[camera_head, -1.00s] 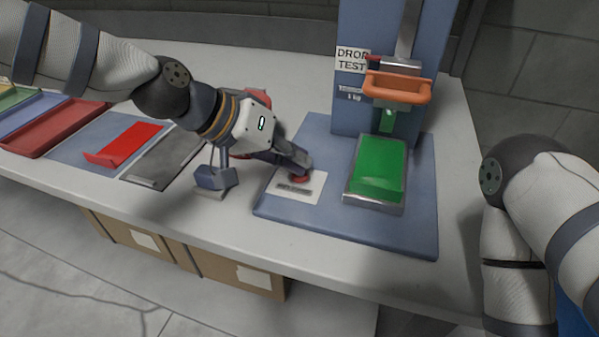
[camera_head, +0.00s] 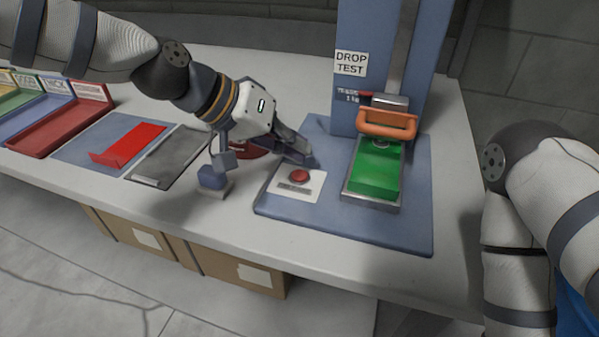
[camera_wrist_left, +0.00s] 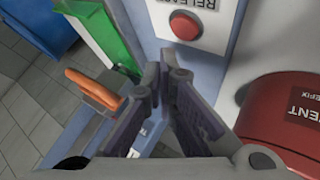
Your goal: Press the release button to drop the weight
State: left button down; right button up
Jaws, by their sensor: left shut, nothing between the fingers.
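The red release button (camera_head: 299,176) sits on a white labelled plate on the blue base of the drop tester, and it also shows in the left wrist view (camera_wrist_left: 185,25). My left gripper (camera_head: 308,158) is shut and empty, just behind and above the button, apart from it. In the left wrist view its fingertips (camera_wrist_left: 160,75) are below the button. The orange weight carrier (camera_head: 387,124) is low on the column, right at the green block (camera_head: 376,170), which sits in a grey tray. My right gripper is out of view; only my right arm shows.
A red round object (camera_wrist_left: 290,120) stands beside my left gripper. A small blue block (camera_head: 212,178) on a stand, a grey tray (camera_head: 170,155) and a red bent piece (camera_head: 127,146) lie to the left. The table's front edge is clear.

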aim_at(296, 172)
pick_arm(q)
notch_tip(296, 172, up, 4)
jog(key=shift+r+p, duration=0.1)
jog(key=shift+p, duration=0.3)
dwell(0.6)
